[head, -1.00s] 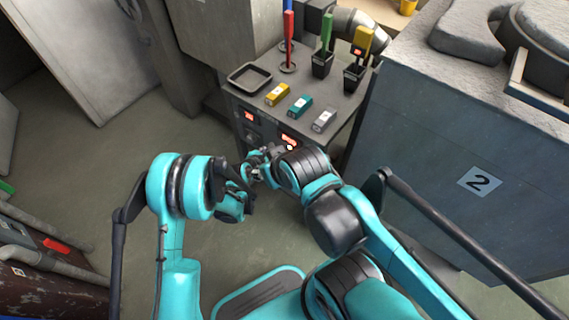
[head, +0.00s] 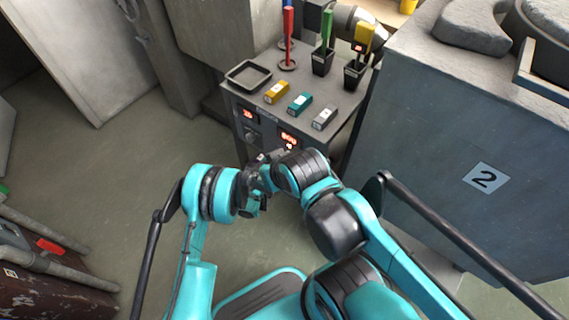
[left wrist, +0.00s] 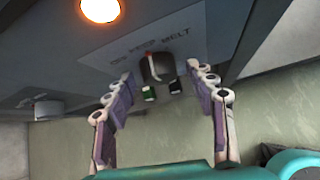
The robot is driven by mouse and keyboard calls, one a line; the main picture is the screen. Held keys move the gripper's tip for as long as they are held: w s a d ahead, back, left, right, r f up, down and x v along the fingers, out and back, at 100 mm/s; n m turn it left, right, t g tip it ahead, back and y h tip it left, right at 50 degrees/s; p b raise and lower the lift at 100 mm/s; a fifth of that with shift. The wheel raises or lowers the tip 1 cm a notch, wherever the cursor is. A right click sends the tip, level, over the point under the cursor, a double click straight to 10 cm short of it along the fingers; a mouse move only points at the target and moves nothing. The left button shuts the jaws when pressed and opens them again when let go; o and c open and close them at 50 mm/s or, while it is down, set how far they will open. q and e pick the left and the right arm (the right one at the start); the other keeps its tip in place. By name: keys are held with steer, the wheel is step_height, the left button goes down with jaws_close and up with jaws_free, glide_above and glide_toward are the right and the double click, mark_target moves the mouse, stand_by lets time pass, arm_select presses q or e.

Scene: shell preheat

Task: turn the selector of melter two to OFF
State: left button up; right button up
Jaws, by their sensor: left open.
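The selector (left wrist: 158,68) is a dark knob with a pale pointer line on the panel under printed lettering that includes MELT. I cannot tell surely which mark the pointer faces. In the left wrist view my left gripper (left wrist: 160,82) is open, its fingers on either side of the knob, with gaps still showing. In the head view the arms hide this selector, below the right red display (head: 288,138) of the grey cabinet (head: 340,132). My right arm crosses in front of the panel; its fingers cannot be told apart from my left wrist.
On the cabinet top are a black tray (head: 249,75), yellow, teal and grey blocks (head: 300,103), and tool holders (head: 323,64).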

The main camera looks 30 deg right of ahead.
arm_select(q)
steer(key=c, duration=1.2)
steer(key=shift+o, duration=0.2)
steer(key=shift+w+g, duration=0.1)
steer(key=shift+g, duration=0.2)
steer(key=n+g+h, duration=0.1)
steer(key=g, duration=0.1)
steer(key=n+g+h, duration=0.2)
steer(key=g, duration=0.1)
steer(key=shift+w+a+f+n+g, duration=0.1)
steer(key=shift+w+a+n+g, duration=0.05)
steer(key=shift+w+n+g, duration=0.2)
steer(key=shift+s, duration=0.1)
steer(key=o, duration=1.2)
steer(key=shift+c, duration=0.2)
